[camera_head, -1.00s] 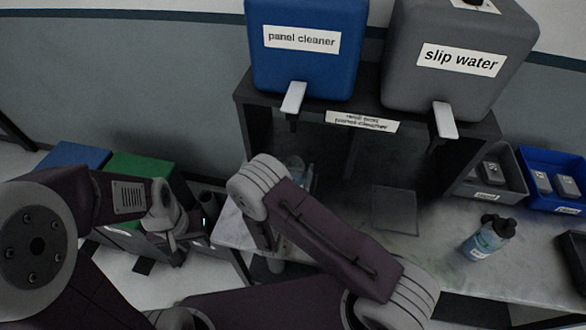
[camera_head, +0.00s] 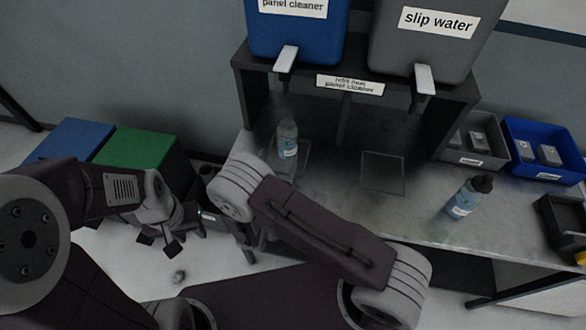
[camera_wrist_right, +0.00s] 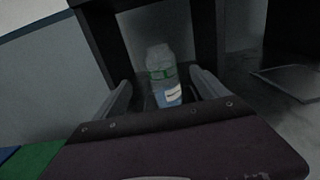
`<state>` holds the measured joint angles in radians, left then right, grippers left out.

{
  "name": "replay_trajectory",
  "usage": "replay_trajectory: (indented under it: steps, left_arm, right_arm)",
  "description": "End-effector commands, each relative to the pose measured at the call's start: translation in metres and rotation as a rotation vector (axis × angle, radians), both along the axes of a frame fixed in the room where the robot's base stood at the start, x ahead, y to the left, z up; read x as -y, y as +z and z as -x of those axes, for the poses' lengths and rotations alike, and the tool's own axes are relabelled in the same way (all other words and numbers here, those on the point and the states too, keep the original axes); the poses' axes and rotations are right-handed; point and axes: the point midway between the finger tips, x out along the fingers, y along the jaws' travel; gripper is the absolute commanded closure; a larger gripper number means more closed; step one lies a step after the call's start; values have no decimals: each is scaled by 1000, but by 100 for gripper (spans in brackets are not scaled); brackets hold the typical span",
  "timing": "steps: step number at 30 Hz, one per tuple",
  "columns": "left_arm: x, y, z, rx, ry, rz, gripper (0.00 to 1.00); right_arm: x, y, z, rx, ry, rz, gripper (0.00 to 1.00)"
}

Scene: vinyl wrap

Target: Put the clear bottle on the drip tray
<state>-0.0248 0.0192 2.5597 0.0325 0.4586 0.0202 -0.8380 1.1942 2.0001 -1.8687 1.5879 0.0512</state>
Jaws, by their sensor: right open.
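The clear bottle (camera_head: 288,140), with pale blue liquid and a white label, stands upright at the left drip tray (camera_head: 301,158), under the blue panel cleaner dispenser; its exact footing is hard to see. In the right wrist view the bottle (camera_wrist_right: 162,78) is ahead, between the lines of my right gripper's spread fingers (camera_wrist_right: 163,92). My right gripper is open and appears clear of the bottle; in the head view my own arm largely hides it. My left gripper (camera_head: 160,243) hangs low at the left, empty, fingers apart.
A second drip tray (camera_head: 382,175) lies bare under the grey slip water dispenser (camera_head: 432,40). A black-capped bottle (camera_head: 468,197) stands on the counter to the right. Grey (camera_head: 470,150) and blue (camera_head: 545,165) bins are behind it. The dispenser stand's dark side panel (camera_head: 243,95) borders the bottle's bay.

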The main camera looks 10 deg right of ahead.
Motion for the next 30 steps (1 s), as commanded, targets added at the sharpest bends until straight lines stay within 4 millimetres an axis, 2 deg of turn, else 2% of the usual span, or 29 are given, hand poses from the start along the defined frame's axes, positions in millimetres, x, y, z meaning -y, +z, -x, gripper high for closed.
replay_trajectory:
  steps: [2, 3, 5, 6, 8, 9, 10, 11, 12, 13, 15, 18, 21, 24, 30]
  left_arm:
    - [0, 0, 0, 0, 0, 0, 64]
    - [0, 0, 0, 0, 0, 0, 64]
    - [0, 0, 0, 0, 0, 0, 64]
    - [0, 0, 0, 0, 0, 0, 64]
    - [0, 0, 0, 0, 0, 0, 64]
    - [0, 0, 0, 0, 0, 0, 64]
    - [0, 0, 0, 0, 0, 0, 64]
    - [0, 0, 0, 0, 0, 0, 64]
    - [0, 0, 0, 0, 0, 0, 64]
    - [0, 0, 0, 0, 0, 0, 64]
    - [0, 0, 0, 0, 0, 0, 64]
    - [0, 0, 0, 0, 0, 0, 64]
    - [0, 0, 0, 0, 0, 0, 64]
    - [0, 0, 0, 0, 0, 0, 64]
    - [0, 0, 0, 0, 0, 0, 64]
  right_arm:
    - [4, 1, 0, -2, -16, -5, 16]
    - [15, 4, 1, -9, -60, -21, 16]
    - [50, 11, 8, -31, -196, -71, 16]
    - [84, 17, 19, -53, -339, -133, 16]
    - [141, 22, 57, -90, -623, -285, 16]
    - [173, 21, 95, -108, -845, -433, 16]
    - [187, 17, 126, -112, -1005, -560, 16]
    - [192, 13, 154, -106, -1153, -695, 16]
    - [189, 8, 186, -83, -1332, -885, 16]
    - [181, 5, 204, -52, -1451, -1032, 16]
    - [154, 2, 223, 52, -1665, -1368, 16]
    - [124, 10, 216, 243, -1834, -1766, 16]
    - [114, 21, 202, 400, -1893, -2007, 16]
    - [111, 27, 194, 470, -1908, -2104, 16]
    - [110, 27, 194, 474, -1909, -2110, 16]
